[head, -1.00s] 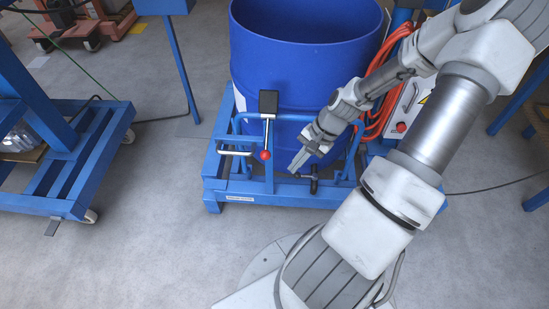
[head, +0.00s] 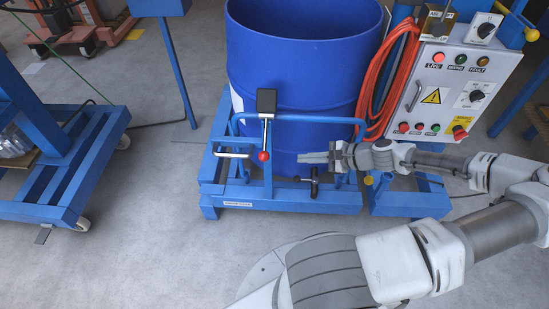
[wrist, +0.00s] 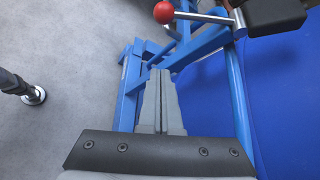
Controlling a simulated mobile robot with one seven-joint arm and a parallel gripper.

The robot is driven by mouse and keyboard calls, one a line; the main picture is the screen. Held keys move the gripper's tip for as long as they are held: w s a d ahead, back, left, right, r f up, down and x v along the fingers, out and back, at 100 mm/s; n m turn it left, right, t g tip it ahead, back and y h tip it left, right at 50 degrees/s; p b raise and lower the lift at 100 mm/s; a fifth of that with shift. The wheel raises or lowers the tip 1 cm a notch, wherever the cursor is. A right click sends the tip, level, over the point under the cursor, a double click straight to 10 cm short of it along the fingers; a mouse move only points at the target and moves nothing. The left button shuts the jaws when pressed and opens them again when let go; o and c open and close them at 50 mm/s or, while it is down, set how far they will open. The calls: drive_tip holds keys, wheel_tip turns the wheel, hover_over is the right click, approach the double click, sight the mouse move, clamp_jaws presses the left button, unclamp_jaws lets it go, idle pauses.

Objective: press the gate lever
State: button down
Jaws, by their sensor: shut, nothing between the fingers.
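A lever with a red ball knob (head: 264,156) hangs from a black block (head: 266,101) on the front of the blue frame. I cannot tell for certain that it is the gate lever. In the wrist view its red knob (wrist: 163,12) is at the top, on a metal rod leading to the black block (wrist: 275,15). My gripper (head: 303,158) is shut and empty, pointing left, to the right of the knob and apart from it in the head view. In the wrist view the shut fingers (wrist: 160,75) point towards the blue frame, below the knob.
A black T-handle (head: 314,181) stands just below my gripper. A chrome handle (head: 232,154) is left of the lever. The blue drum (head: 300,75) stands behind. A control panel (head: 445,90) and orange hose (head: 385,80) are to the right. Floor in front-left is clear.

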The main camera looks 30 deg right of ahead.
drive_tip(key=b+x, duration=0.3)
drive_tip(key=x, duration=0.7)
drive_tip(key=shift+s+a+r+b, duration=0.25)
drive_tip(key=shift+a+r, duration=0.25)
drive_tip(key=shift+r, duration=0.3)
drive_tip(key=shift+s+a+r+b, duration=0.2)
drive_tip(key=shift+a+r, duration=0.35)
drive_tip(key=shift+r, duration=0.3)
drive_tip(key=shift+r, duration=0.1)
drive_tip(key=shift+s+a+r+p, duration=0.15)
drive_tip(key=shift+r+p, duration=0.05)
drive_tip(key=shift+p, duration=0.65)
